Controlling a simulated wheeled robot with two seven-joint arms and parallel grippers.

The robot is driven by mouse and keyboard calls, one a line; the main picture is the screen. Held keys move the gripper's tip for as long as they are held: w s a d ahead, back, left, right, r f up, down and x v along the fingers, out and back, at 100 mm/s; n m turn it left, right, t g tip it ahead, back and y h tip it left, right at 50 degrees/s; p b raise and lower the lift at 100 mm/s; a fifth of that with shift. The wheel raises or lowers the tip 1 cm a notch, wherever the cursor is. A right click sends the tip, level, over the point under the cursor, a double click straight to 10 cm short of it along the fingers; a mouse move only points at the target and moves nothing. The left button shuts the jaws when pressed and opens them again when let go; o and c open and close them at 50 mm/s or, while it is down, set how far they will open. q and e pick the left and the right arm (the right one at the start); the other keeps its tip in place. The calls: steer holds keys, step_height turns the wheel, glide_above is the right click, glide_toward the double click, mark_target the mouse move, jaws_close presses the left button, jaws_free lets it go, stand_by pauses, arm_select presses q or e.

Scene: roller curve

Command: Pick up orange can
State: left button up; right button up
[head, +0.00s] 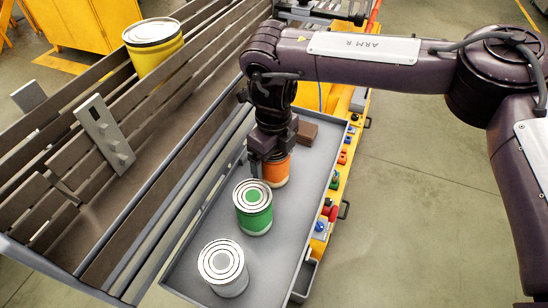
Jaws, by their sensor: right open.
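The orange can (276,172) stands upright on the grey tray-like table, behind a green can (253,207). My right gripper (268,165) points down at the orange can, with its fingers at the can's upper part. It is open, and the fingers and palm hide the can's top and part of its left side. I cannot tell whether a finger touches the can. My left gripper is not in view.
A white-grey can (222,267) stands at the tray's near end. The grey tray (185,272) has a raised rim. A slatted conveyor with a yellow can (153,45) runs along the left. Coloured buttons (343,157) line the right side.

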steer(key=shift+f, duration=0.25)
steer(key=c, duration=1.1)
steer(key=shift+c, duration=0.2)
